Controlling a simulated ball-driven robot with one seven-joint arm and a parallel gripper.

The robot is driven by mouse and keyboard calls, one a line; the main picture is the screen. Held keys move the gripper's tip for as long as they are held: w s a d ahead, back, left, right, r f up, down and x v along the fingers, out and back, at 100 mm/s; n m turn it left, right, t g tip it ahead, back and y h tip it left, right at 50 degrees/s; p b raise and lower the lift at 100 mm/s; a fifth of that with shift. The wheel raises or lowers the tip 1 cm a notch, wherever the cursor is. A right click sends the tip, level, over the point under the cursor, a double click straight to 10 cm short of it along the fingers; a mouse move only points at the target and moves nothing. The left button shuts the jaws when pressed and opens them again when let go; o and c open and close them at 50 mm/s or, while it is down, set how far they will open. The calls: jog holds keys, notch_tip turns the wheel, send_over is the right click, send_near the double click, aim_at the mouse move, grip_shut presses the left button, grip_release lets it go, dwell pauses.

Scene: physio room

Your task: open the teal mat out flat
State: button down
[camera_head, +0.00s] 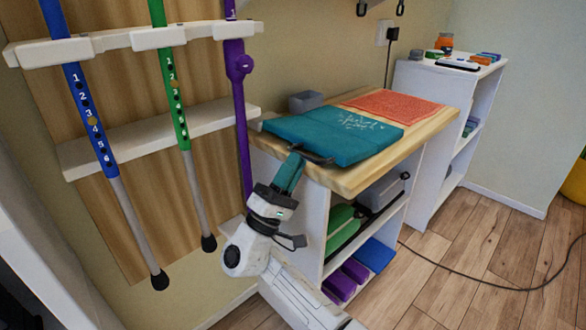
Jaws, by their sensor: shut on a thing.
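The teal mat (345,137) lies on the wooden top of a low white shelf unit. It looks folded into a thick slab, with pale printed marks on its upper face. My gripper (313,156) reaches up from below and is shut on the mat at its near left edge, by the front edge of the wooden top. A narrow teal strip shows between my wrist and the dark fingers; I cannot tell whether it is part of the mat. The exact grip is too small to see.
An orange-red textured cloth (396,103) lies flat behind the mat. A small grey box (306,101) stands at the back left. Blue (88,112), green (173,99) and purple (239,100) poles hang on the left rack. A black cable (470,282) crosses the floor.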

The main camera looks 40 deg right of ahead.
jog(key=shift+d+f, duration=0.45)
jog(key=shift+d, duration=0.3)
jog(key=c, duration=1.2)
grip_release()
jog(key=shift+d, duration=0.2)
